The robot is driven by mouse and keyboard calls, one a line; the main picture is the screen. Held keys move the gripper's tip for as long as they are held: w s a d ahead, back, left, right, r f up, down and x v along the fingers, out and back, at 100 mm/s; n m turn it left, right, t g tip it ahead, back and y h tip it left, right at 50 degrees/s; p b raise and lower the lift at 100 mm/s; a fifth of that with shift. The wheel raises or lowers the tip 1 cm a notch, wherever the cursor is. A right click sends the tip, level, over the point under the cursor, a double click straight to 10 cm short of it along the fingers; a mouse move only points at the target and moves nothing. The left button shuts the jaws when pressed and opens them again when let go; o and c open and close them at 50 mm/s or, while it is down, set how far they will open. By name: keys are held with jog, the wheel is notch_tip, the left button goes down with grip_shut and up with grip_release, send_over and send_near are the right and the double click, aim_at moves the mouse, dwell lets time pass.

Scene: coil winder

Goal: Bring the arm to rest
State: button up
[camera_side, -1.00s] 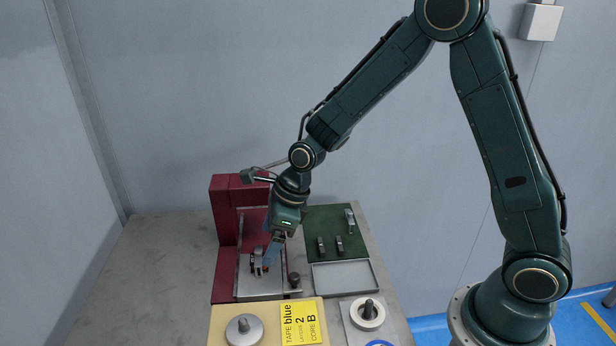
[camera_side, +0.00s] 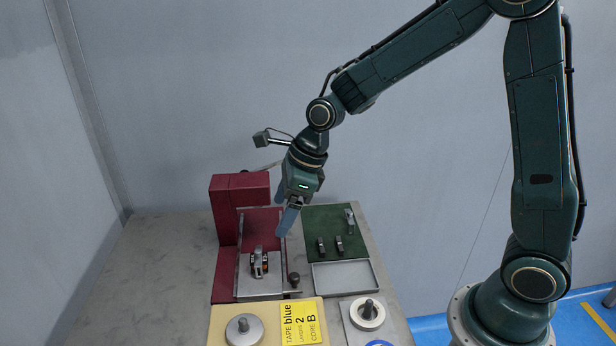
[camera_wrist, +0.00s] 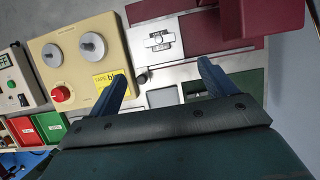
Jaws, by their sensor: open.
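My gripper (camera_side: 287,216) is open and empty. It hangs above the work table, over the gap between the red winder (camera_side: 226,230) and the green mat (camera_side: 329,222). In the wrist view its two blue fingers (camera_wrist: 163,78) are spread wide with nothing between them.
Several small dark parts stand on the green mat, with an empty grey tray (camera_side: 345,276) in front. A yellow card (camera_side: 299,322) reads TAPE blue, LAYERS 2, CORE B. A spool (camera_side: 367,313) is on the right. The table's left side (camera_side: 160,270) is clear.

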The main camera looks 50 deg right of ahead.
dwell(0.4)
jog(key=s+d+r+n+h, duration=0.1)
jog(key=s+r+n, duration=0.3)
jog(key=s+n, duration=0.4)
jog(key=s+d+r+n+t+h, duration=0.1)
jog(key=s+d+r+n, duration=0.3)
jog(key=s+n, duration=0.3)
jog(key=s+d+r+n+t+h, duration=0.1)
jog(key=s+d+r+n, duration=0.2)
jog(key=s+n, duration=0.5)
jog(key=r+n, duration=0.1)
jog(key=n, duration=0.3)
jog(key=shift+s+r, duration=0.3)
jog(key=shift+r, duration=0.05)
